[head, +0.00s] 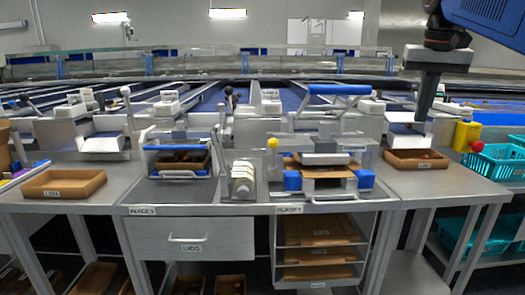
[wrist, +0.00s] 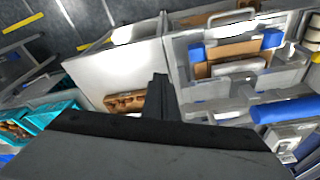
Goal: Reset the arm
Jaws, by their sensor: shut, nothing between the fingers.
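My gripper (head: 418,127) hangs from my arm at the upper right of the head view, fingers pointing down. It is shut and empty. It appears above a shallow brown tray (head: 398,164) on the right table; the exact height is unclear. In the wrist view my gripper (wrist: 158,80) shows as a narrow dark shape with its fingers together. The same brown tray (wrist: 111,103) lies just left of it there.
A work table (head: 255,205) carries a blue-cornered box station (head: 293,181), a bin with blue edges (head: 148,160) and a left tray (head: 37,190). Teal baskets (head: 480,168) and a yellow container (head: 465,135) stand at the right. Machinery and rails lie behind.

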